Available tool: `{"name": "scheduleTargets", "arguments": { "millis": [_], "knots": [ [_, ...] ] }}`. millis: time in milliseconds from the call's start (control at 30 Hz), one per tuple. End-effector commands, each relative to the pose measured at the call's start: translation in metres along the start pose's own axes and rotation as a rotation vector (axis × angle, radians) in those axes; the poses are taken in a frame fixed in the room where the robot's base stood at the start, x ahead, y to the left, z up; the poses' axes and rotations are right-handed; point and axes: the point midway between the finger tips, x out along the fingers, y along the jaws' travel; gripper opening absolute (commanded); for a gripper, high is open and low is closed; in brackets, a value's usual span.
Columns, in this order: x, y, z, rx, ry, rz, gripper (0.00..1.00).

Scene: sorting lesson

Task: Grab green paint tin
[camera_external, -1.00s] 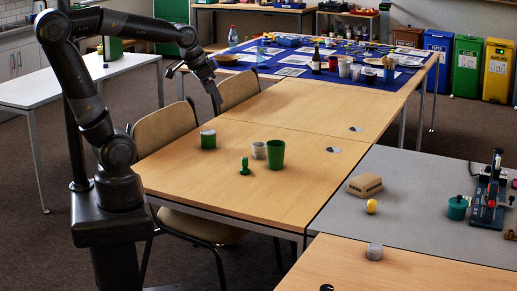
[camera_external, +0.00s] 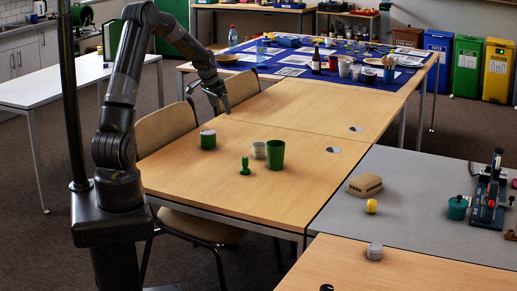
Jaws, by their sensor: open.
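The green paint tin (camera_external: 208,140) is most likely the short green cylinder with a pale top, standing upright on the near wooden table (camera_external: 225,200) by its left edge. My gripper (camera_external: 221,108) is open and empty, pointing down, above and slightly to the right of the tin in the picture. A clear gap shows between the fingers and the tin. A teal lidded pot (camera_external: 457,208) stands on the grey table at the right.
Beside the tin stand a green cup (camera_external: 275,155), a pale cup (camera_external: 259,150) and a small green pawn-like piece (camera_external: 245,167). Chairs (camera_external: 165,130) stand along the left edge. The table's right part is mostly clear.

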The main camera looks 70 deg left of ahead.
Motion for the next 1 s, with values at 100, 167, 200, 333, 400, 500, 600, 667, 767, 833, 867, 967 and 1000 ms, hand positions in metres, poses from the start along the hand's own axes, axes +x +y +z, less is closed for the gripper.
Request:
{"name": "scheduleTargets", "arguments": {
  "millis": [100,167,200,333,400,500,600,667,767,833,867,967,1000],
  "knots": [
    [0.039,-0.054,0.016,-0.055,0.0,0.004,0.85],
    [0.054,-0.075,0.023,-0.075,0.004,0.004,0.85],
    [0.062,-0.087,0.028,-0.087,0.007,0.005,0.85],
    [0.082,-0.115,0.041,-0.115,0.015,0.003,0.85],
    [0.088,-0.123,0.045,-0.123,0.016,0.004,0.85],
    [0.097,-0.127,0.046,-0.126,0.018,0.005,0.85],
    [0.112,-0.126,0.047,-0.126,0.017,0.005,0.85],
    [0.122,-0.125,0.047,-0.125,0.016,0.006,0.85],
    [0.135,-0.126,0.046,-0.125,0.017,0.004,0.85],
    [0.141,-0.126,0.046,-0.125,0.018,0.003,0.85],
    [0.143,-0.126,0.046,-0.125,0.018,0.003,0.85],
    [0.147,-0.125,0.046,-0.125,0.018,0.003,0.85],
    [0.149,-0.125,0.046,-0.125,0.017,0.004,0.85]
  ]
}}
